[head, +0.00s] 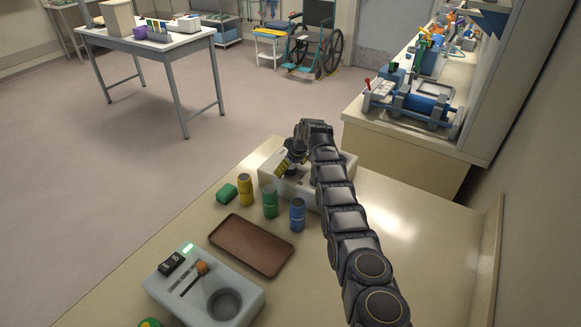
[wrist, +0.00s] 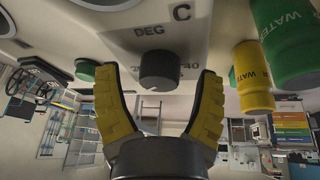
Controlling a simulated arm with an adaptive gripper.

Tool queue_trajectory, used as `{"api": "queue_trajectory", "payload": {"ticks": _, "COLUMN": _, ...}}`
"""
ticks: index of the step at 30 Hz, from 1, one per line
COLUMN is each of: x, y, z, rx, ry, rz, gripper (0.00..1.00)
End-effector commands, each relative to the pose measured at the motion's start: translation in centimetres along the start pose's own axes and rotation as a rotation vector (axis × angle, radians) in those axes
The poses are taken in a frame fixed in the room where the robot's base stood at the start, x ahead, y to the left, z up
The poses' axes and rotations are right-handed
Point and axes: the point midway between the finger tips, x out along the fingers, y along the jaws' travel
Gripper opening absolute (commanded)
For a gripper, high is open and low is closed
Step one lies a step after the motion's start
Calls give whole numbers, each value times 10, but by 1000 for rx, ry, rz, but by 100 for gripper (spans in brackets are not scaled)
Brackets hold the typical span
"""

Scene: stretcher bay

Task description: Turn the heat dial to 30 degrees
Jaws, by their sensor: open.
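The heat dial (wrist: 157,70) is a dark round knob on a pale panel in the wrist view. "DEG" and "C" are printed by it, with a partly hidden number on its left and "40" on its right. I cannot read where the dial points. My gripper (wrist: 160,92) has yellow-padded fingers spread open, one on each side of the dial, with gaps showing between pads and dial. In the head view, my gripper (head: 287,165) is at the pale box (head: 267,184) that carries the panel, and my arm hides part of it.
Yellow (head: 245,190), green (head: 270,202) and blue (head: 297,214) cans stand just in front of the box. The bench's right side is clear.

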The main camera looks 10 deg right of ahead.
Motion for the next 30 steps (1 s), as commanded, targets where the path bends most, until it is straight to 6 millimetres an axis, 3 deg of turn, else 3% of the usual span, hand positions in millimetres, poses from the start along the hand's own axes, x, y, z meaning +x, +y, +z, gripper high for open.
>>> {"api": "queue_trajectory", "payload": {"ticks": 11, "x": -30, "y": 2, "z": 2, "rx": 2, "ry": -3, "rz": 1, "gripper": 69}}
{"api": "queue_trajectory", "payload": {"ticks": 30, "x": -113, "y": 0, "z": 0, "rx": 0, "ry": 1, "rz": 2, "gripper": 69}}
